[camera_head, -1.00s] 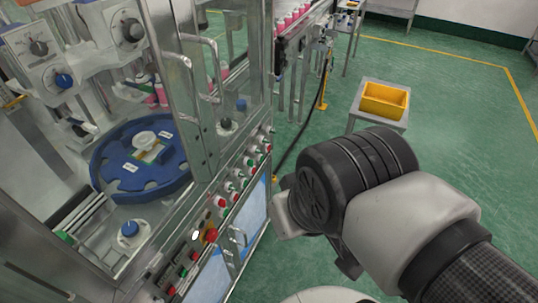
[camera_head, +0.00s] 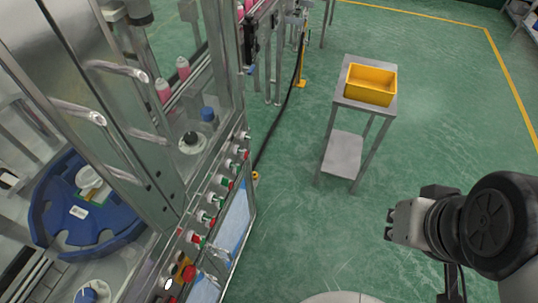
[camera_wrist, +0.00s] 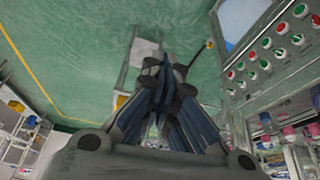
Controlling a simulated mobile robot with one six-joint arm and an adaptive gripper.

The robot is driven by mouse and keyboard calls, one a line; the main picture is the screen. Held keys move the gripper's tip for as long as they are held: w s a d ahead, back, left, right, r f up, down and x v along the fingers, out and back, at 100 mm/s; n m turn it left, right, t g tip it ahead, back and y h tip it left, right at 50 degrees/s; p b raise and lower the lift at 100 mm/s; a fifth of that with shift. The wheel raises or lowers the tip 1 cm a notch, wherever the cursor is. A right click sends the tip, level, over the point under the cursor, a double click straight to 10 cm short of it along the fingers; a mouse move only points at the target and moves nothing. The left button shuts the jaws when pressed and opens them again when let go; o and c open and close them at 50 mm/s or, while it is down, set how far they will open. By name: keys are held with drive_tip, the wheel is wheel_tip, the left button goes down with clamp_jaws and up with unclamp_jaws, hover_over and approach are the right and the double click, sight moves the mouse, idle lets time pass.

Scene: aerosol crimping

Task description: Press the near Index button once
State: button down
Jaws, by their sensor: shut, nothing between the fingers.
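The control panel with rows of red, green and white buttons (camera_head: 215,200) runs along the machine's front edge, left of centre in the head view. The buttons also show at the right of the wrist view (camera_wrist: 265,50). Their labels are too small to read, so I cannot tell which is the near Index button. My gripper (camera_head: 390,225) is at the right in the head view, over open floor, well apart from the panel. In the wrist view its fingers (camera_wrist: 160,75) are together and hold nothing.
A grey stand (camera_head: 350,105) with a yellow bin (camera_head: 371,84) stands beyond my gripper. The machine's glass doors with metal handles (camera_head: 110,68) and the blue rotary table (camera_head: 50,205) are at the left. A black cable (camera_head: 280,125) runs along the floor. Green floor between panel and gripper is clear.

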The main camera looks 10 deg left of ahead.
drive_tip(key=shift+s, duration=0.1)
drive_tip(key=w+a+f+n+t, duration=0.1)
drive_tip(key=w+n, duration=0.1)
drive_tip(key=w, duration=0.6)
drive_tip(key=w+a+f+n+t, duration=0.1)
drive_tip(key=w+f, duration=0.1)
drive_tip(key=w, duration=0.6)
drive_tip(key=w+a+f+n+t+y, duration=0.1)
drive_tip(key=w+a+f+n, duration=0.15)
drive_tip(key=w+f, duration=0.35)
drive_tip(key=w+a+f+n+t+y, duration=0.1)
drive_tip(key=w+a+f+n, duration=0.2)
drive_tip(key=w, duration=0.5)
drive_tip(key=w+a+f+n+t+y, duration=0.1)
drive_tip(key=w+a+f+n+y, duration=0.3)
drive_tip(key=a+f, duration=0.85)
drive_tip(key=s+a+f+y, duration=0.2)
drive_tip(key=s+f, duration=0.1)
drive_tip(key=f, duration=0.5)
drive_tip(key=s+a+f+n+t+y+b, duration=0.1)
drive_tip(key=s+a+f, duration=0.2)
drive_tip(key=f, duration=0.5)
drive_tip(key=shift+s+a+y, duration=0.35)
drive_tip(key=shift+s+y, duration=0.05)
drive_tip(key=shift+s, duration=0.4)
